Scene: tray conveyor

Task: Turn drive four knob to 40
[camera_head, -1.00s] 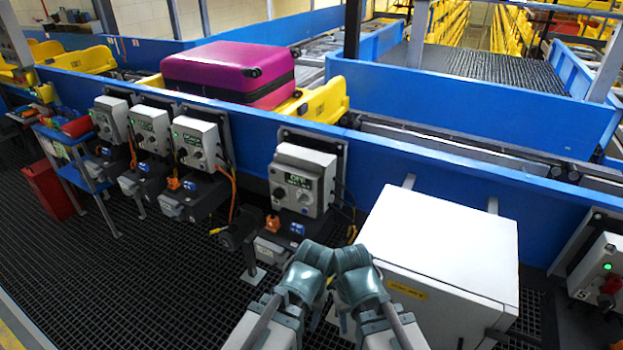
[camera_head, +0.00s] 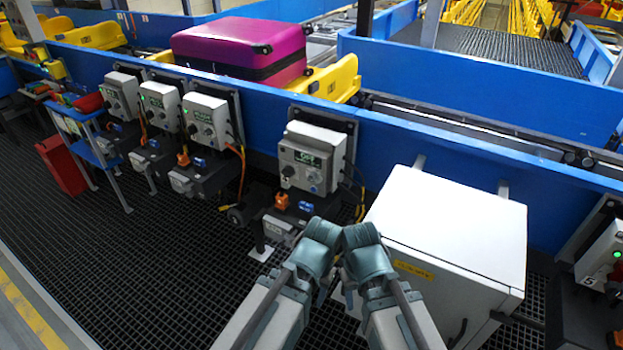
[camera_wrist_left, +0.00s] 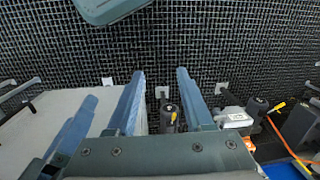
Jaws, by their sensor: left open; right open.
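The control box (camera_head: 310,158) fourth from the left is light grey, with a dark display showing unreadable green characters. A small round knob (camera_head: 288,170) sits low on its face; its setting is too small to read. My left gripper (camera_wrist_left: 160,74) is open and empty in the left wrist view, its two fingers apart over the dark mesh floor. In the head view both arms come in from the bottom, below and in front of this box. My right gripper (camera_head: 365,250) is there beside the left arm; its fingertips are hidden, and nothing held shows.
A large white cabinet (camera_head: 455,225) stands just right of my arms. Three similar boxes (camera_head: 160,108) line the blue conveyor wall to the left. A magenta suitcase (camera_head: 240,50) lies on a yellow tray (camera_head: 335,80). Open mesh floor (camera_head: 150,260) lies left of my arms.

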